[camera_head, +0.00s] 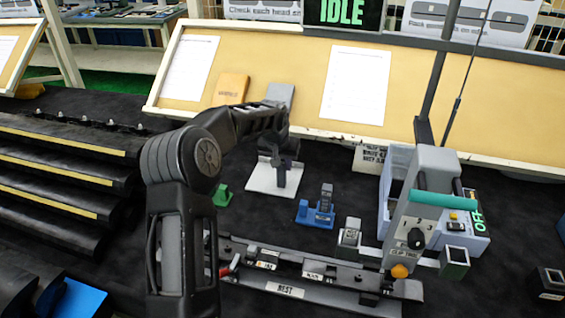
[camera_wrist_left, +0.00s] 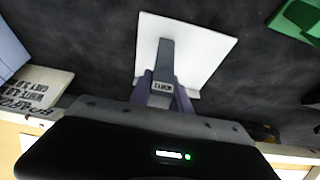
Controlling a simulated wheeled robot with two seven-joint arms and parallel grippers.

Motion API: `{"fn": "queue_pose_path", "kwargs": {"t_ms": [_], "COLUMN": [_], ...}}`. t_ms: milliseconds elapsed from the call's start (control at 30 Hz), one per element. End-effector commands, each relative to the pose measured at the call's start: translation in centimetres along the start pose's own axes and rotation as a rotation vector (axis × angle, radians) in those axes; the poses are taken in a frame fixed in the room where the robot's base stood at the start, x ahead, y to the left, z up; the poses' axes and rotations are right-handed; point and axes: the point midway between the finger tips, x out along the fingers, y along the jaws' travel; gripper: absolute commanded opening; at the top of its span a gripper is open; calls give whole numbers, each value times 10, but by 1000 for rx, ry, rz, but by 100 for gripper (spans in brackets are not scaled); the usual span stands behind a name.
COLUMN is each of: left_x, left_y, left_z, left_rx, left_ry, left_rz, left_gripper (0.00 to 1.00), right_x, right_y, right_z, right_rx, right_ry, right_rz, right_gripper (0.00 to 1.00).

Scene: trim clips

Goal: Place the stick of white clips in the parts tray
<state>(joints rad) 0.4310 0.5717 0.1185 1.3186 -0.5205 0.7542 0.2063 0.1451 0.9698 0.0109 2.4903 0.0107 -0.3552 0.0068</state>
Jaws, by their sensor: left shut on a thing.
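My left gripper (camera_head: 281,172) is shut on a grey stick with a small white label. In the left wrist view the purple fingers (camera_wrist_left: 162,92) close around the grey stick (camera_wrist_left: 166,60), whose label is too blurred to read surely. The stick is over a white square plate (camera_head: 262,181), which also shows in the left wrist view (camera_wrist_left: 205,50). I cannot tell whether the stick touches the plate, or whether this plate is the parts tray. In the head view the stick is mostly hidden by my gripper. My right gripper is not in view.
A blue holder (camera_head: 316,215) with a grey piece stands right of the plate, a green block (camera_head: 223,196) left. A long rail fixture (camera_head: 318,282) lies in front. A grey machine with a teal handle (camera_head: 430,199) stands right. A sloped tan board (camera_head: 300,90) bounds the back.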

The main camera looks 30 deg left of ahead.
Motion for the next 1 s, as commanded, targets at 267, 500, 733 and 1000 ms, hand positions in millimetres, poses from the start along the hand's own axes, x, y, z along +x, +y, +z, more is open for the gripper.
{"fn": "queue_pose_path", "kwargs": {"t_ms": [267,500,733,1000], "left_x": [3,2,0,-28], "left_y": [0,0,0,-1], "left_z": [1,1,0,0], "left_rx": [0,0,0,0], "left_ry": [0,0,0,3], "left_rz": [0,0,0,-1], "left_gripper": [32,45,45,45], "right_x": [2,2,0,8], "right_y": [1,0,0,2], "right_z": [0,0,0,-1], "right_rx": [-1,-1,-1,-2], "right_ry": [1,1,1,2], "right_rz": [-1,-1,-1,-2], "right_gripper": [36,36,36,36]}}
